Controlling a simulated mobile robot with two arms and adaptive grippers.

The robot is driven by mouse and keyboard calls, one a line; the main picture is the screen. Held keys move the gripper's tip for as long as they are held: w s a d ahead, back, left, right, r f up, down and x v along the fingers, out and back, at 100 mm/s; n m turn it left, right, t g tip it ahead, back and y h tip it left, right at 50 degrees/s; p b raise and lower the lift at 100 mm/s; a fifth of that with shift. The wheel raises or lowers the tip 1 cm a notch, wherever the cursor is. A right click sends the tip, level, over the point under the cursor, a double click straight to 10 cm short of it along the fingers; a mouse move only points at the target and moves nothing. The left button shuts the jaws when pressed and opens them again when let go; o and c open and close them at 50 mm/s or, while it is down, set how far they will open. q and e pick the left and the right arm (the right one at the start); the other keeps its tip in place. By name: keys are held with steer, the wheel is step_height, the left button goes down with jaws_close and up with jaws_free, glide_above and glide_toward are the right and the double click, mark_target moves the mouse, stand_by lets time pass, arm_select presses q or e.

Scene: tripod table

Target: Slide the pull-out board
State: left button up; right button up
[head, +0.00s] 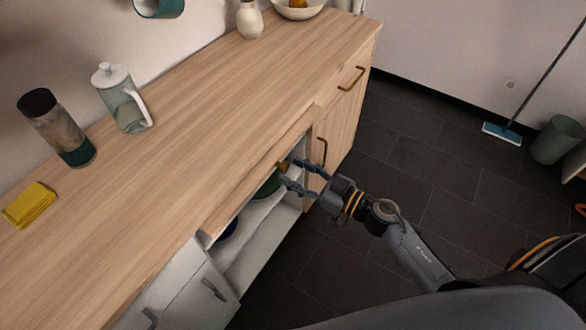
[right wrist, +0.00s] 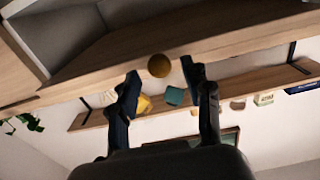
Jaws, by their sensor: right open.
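The pull-out board (head: 243,203) is a light wooden panel at the counter's front edge, above open shelves. Its front edge sits slightly proud of the counter edge beside it. A round brass knob (head: 282,167) is on its front. In the right wrist view the board's wooden underside and edge (right wrist: 225,33) cross the top, and the knob (right wrist: 159,66) shows in front of it. My right gripper (head: 289,174) is open at the knob. In the right wrist view its fingertips (right wrist: 161,70) are on either side of the knob, with gaps visible. My left gripper is not in view.
On the counter (head: 165,170) stand a dark tumbler (head: 58,130), a lidded jug (head: 120,100), a yellow cloth (head: 31,205), a vase (head: 250,20) and a bowl (head: 298,8). Cabinet doors with handles flank the open shelves (head: 262,232). The dark floor (head: 430,160) in front is clear.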

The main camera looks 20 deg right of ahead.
mark_target(287, 167)
steer(key=shift+w+a, duration=0.35)
steer(key=shift+w, duration=0.1)
jaws_close()
steer(key=p+x, duration=0.1)
steer(key=x, duration=0.3)
steer(key=shift+r+p, duration=0.15)
steer(key=shift+p, duration=0.2)
